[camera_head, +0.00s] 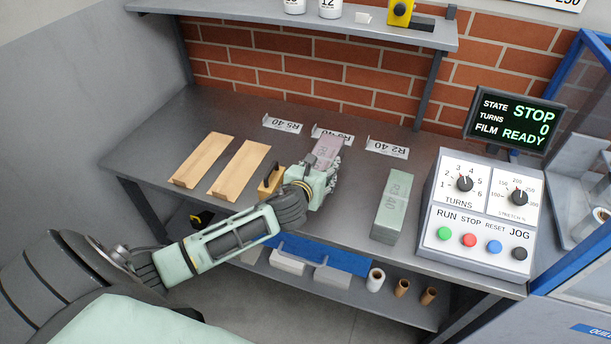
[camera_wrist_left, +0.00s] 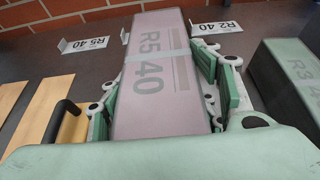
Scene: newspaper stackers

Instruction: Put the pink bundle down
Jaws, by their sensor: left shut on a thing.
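The pink bundle (camera_head: 326,152) is marked R5 40 and has a pale band around it. In the left wrist view the pink bundle (camera_wrist_left: 160,85) lies lengthwise between the finger pads of my left gripper (camera_wrist_left: 172,95), which is shut on it. In the head view my left gripper (camera_head: 318,182) is over the middle of the bench, in front of the middle label card, and hides the bundle's near end. I cannot tell whether the bundle touches the bench. My right gripper is not in view.
Label cards R5 40 (camera_head: 282,125), a partly covered one (camera_head: 332,135) and R2 40 (camera_head: 387,149) stand along the back. Two wooden boards (camera_head: 204,158) lie left. A green bundle (camera_head: 393,205) stands right, before the control box (camera_head: 478,215). A wooden block with black handle (camera_head: 270,182) is beside my gripper.

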